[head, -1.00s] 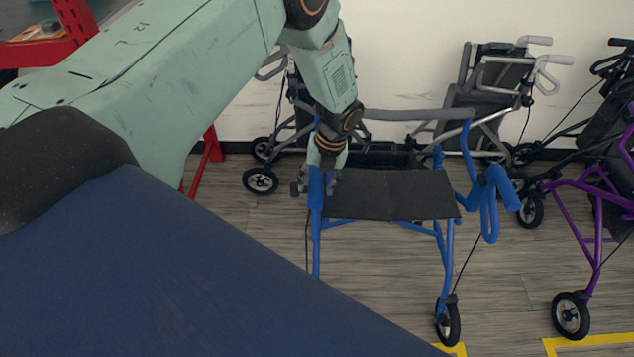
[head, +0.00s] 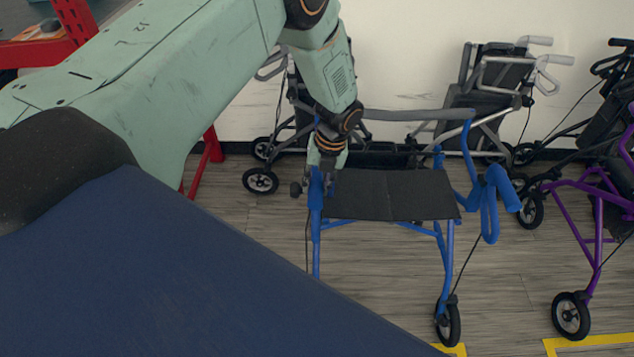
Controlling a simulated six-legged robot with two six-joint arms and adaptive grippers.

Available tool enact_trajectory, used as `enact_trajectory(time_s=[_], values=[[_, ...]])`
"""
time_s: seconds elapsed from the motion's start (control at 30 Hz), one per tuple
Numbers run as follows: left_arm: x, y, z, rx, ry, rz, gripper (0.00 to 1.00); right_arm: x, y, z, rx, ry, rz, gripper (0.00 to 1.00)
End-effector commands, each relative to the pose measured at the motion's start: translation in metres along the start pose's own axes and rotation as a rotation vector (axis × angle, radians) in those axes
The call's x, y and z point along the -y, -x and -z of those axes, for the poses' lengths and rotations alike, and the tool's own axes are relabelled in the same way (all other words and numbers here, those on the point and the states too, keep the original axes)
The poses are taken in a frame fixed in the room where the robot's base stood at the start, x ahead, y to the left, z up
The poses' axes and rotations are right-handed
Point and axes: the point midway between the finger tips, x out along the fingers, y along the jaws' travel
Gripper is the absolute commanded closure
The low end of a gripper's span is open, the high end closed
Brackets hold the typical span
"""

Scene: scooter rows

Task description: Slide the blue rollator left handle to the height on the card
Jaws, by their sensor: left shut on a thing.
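The blue rollator (head: 447,245) stands on the wood floor in the middle of the head view, with a black seat (head: 390,194) and a grey backrest bar. Its handle on the picture's right (head: 497,200) is free. My left gripper (head: 325,180) points down at the rollator's left-hand upright in the picture and is shut on the blue rollator left handle (head: 316,190). The fingers and arm hide most of that handle. No height card can be made out. My right gripper is not in view.
A purple rollator (head: 567,190) stands close on the right. Grey rollators (head: 490,90) stand behind along the white wall. A red rack (head: 70,40) is at the upper left. Yellow floor tape (head: 590,341) lies at the lower right.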

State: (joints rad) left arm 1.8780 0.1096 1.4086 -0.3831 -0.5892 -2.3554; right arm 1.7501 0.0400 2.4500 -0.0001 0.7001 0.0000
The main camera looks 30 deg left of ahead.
Motion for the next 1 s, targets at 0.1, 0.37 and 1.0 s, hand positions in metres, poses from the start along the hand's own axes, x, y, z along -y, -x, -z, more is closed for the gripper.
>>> enact_trajectory(time_s=[0.1,0.37,1.0], values=[[0.000,0.000,0.000,0.000,0.000,0.000,1.00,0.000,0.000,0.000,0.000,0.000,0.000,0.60],[-0.003,0.014,-0.001,0.001,0.000,0.000,1.00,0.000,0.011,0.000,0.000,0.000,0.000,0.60],[-0.005,0.026,-0.001,0.001,0.001,0.001,0.55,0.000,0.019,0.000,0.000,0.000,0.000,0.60]])
